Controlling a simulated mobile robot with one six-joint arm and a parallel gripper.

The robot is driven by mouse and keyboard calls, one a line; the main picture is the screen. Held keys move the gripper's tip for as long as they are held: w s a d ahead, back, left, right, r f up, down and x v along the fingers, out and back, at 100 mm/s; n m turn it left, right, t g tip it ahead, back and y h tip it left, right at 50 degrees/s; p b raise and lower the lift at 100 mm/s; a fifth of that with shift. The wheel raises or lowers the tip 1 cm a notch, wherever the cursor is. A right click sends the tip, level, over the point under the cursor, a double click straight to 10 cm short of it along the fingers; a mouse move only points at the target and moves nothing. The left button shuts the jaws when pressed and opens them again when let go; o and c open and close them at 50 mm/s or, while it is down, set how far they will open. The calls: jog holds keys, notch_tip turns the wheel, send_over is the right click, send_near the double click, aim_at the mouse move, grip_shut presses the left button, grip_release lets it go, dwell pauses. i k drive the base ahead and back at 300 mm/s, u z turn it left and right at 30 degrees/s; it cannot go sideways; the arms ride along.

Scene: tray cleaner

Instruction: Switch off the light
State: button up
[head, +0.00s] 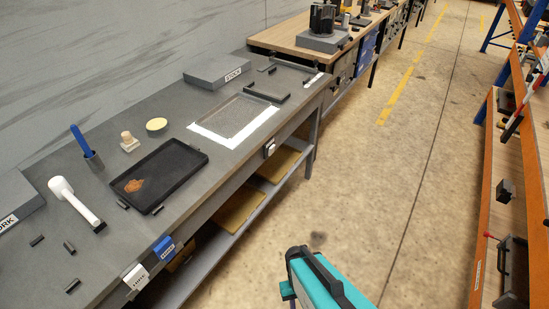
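A small white box (135,276) with a dark-lettered label is fixed to the front edge of the grey workbench (225,170), at the lower left. The lettering is too small to read surely, and I cannot tell its switch position. A blue box (163,247) with a label sits just right of it on the same edge. Another small white fitting (269,148) is farther along the edge. No lamp can be made out. A teal and black part, likely mine, shows at the bottom centre, apart from the bench. No gripper fingers can be made out.
On the bench are a black tray (187,157) with a brown stain, a white-handled tool (75,202), a blue brush (82,140), a yellow-topped round tin (156,125) and a grey block (217,72). Orange shelving (480,225) stands right. The concrete floor (390,170) between is clear.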

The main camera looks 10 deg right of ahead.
aim_at(272, 149)
jog(key=z, duration=0.1)
jog(key=i, duration=0.9)
jog(key=u, duration=0.1)
jog(key=k, duration=1.3)
jog(key=u, duration=0.6)
jog(key=i, duration=0.95)
jog(key=u, duration=0.4)
